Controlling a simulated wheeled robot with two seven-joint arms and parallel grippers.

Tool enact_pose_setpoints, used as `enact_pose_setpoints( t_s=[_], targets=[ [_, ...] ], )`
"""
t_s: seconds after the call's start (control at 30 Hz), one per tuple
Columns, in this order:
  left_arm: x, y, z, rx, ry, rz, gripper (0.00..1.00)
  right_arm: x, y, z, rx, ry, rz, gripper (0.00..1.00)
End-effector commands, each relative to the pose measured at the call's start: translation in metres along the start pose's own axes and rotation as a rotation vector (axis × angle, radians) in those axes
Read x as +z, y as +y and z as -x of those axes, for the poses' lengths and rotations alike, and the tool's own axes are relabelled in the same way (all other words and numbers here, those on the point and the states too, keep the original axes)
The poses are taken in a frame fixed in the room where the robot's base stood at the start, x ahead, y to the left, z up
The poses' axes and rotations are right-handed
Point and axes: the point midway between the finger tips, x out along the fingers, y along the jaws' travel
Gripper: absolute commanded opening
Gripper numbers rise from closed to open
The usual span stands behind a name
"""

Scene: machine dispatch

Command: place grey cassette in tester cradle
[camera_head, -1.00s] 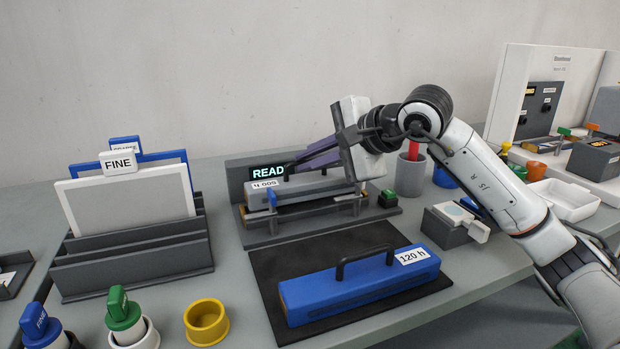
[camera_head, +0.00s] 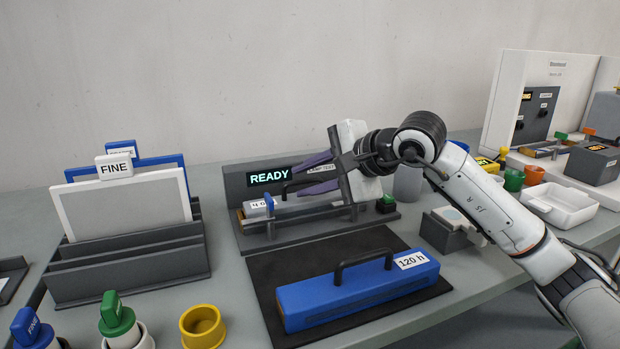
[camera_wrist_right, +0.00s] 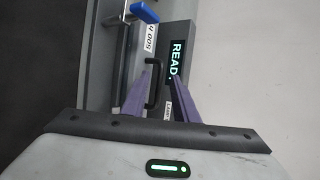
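The grey cassette (camera_head: 258,205) with a white label and black handle lies in the tester cradle (camera_head: 325,230), under a lit READY display (camera_head: 268,177). My right gripper (camera_head: 290,180) reaches in from the right above it. Its two purple fingers are spread apart, with the black handle (camera_wrist_right: 152,85) between them in the right wrist view. The fingers hide part of the cassette, so I cannot tell whether it is fully seated. The wrist view also shows its label, reading 500 h, and a blue-tipped lever (camera_wrist_right: 144,12) beside it. My left gripper is not in view.
A blue cassette (camera_head: 355,295) marked 120 h lies on a black mat (camera_head: 270,270) in front. A dark rack with FINE panels (camera_head: 120,215) stands left, knobs and a yellow ring (camera_head: 202,325) before it. A grey device (camera_head: 445,230) and white tray (camera_head: 562,203) stand right.

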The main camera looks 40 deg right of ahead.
Motion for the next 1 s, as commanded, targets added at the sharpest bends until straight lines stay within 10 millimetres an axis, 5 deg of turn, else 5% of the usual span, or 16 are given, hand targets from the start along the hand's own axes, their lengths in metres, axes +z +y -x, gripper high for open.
enact_pose_setpoints(
  t_s=[0.17,0.7,1.0],
  targets=[
    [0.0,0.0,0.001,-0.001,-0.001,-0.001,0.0,-0.001,-0.003,0.009,-0.002,0.002,0.001,0.27],
    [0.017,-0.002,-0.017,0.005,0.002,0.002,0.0,-0.001,-0.001,0.108,-0.001,0.002,0.0,0.27],
    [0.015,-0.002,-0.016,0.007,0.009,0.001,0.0,0.001,-0.002,0.122,0.0,0.0,0.001,0.27]
  ],
)
